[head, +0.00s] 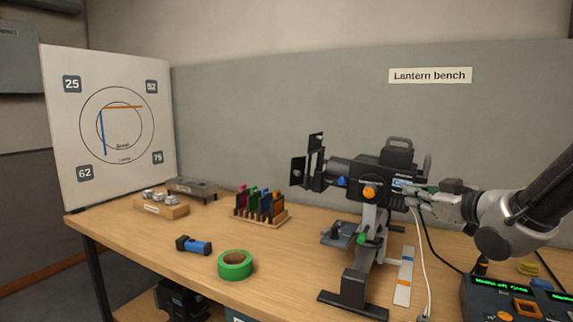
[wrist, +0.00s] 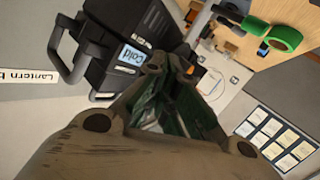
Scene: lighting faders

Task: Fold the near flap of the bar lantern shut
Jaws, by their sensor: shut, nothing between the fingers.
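The black bar lantern (head: 398,160) stands on a clamp stand on the wooden bench, its front facing left. Black flaps (head: 315,168) stick out around its front end; one rises upright and one hangs out to the left. I cannot tell for sure which is the near flap. My gripper (head: 408,192) is shut and empty at the near side of the lantern body, well to the right of the flaps. In the wrist view my gripper (wrist: 168,66) lies beside the black body with its "Cold" label; whether it touches is unclear. The flaps are not clearly visible there.
Green tape (head: 235,265), a blue torch (head: 194,245) and a rack of coloured gels (head: 260,208) lie left on the bench. A marked white board (head: 108,125) stands far left. A fader console (head: 515,300) sits front right. Cables hang below the lantern.

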